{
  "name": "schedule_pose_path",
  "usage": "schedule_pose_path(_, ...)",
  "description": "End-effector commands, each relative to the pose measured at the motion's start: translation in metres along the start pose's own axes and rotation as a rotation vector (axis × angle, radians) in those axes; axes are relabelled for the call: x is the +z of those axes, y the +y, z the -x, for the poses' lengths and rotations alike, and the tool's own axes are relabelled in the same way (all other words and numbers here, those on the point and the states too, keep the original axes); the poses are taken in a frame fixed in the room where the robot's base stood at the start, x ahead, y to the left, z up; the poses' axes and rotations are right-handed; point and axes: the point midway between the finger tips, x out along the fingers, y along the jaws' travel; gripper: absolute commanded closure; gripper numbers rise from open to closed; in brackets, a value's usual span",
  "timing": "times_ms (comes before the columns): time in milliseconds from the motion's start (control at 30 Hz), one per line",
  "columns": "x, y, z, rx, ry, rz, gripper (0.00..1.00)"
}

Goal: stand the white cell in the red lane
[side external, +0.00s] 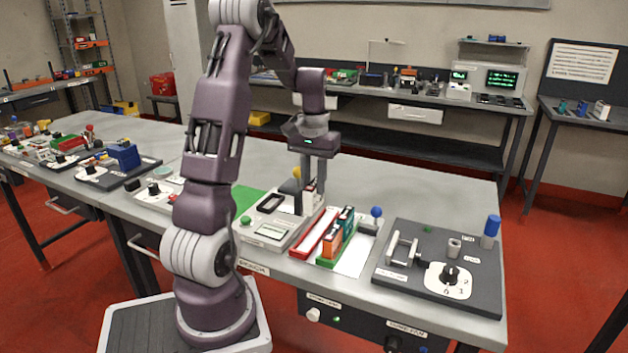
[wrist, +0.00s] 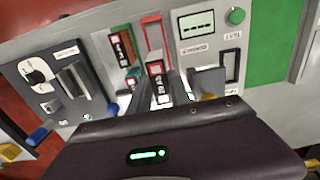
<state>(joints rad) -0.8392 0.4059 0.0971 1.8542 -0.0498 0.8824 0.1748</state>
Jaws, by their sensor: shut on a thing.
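My gripper (side external: 313,200) points down over the far end of the red lane (side external: 308,241), a narrow open channel. In the wrist view its fingers (wrist: 160,88) are shut on the white cell (wrist: 156,68), which shows a pale top with a red mark and a dark side. The red lane (wrist: 146,38) runs away just beyond the cell in that view. The cell is mostly hidden by the fingers in the side view. I cannot tell whether its bottom touches the lane floor.
A grey meter unit (side external: 270,233) with an upright plate stands on the other side. A dark panel (side external: 445,270) with a knob, clamp and blue-capped post lies right. A blue-topped knob (side external: 376,212) stands behind.

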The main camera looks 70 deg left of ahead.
Motion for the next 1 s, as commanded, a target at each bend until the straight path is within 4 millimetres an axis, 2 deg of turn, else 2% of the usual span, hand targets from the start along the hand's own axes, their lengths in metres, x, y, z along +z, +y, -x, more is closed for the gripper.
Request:
schedule_pose_path(600, 0.001, 0.0, -0.071, 0.0, -0.004, 0.0, 1.0)
schedule_pose_path(800, 0.0, 0.0, -0.083, 0.0, -0.001, 0.001, 1.0)
schedule_pose_path(1000, 0.0, 0.0, -0.085, 0.0, 0.0, 0.001, 1.0)
